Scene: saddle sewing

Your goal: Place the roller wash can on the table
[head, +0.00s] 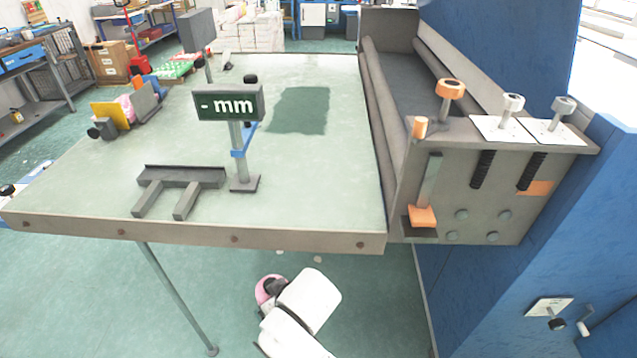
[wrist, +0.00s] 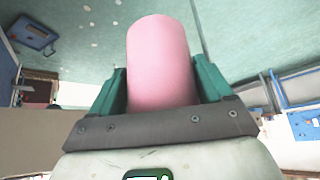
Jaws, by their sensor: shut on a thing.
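The roller wash can, a plain pink cylinder (wrist: 162,65), is between the two green fingers of my gripper (wrist: 160,90) in the wrist view. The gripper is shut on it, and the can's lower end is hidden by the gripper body. The table (head: 330,180) has a pale green top and a brown front edge in the head view. My white arm is low in front of that edge, below the tabletop. A pink rounded patch shows beside the arm there, but I cannot tell whether it is the can.
A "mm" display on a post (head: 228,105) and a dark grey bracket (head: 180,183) stand near the table's front left. The front right tabletop is clear.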

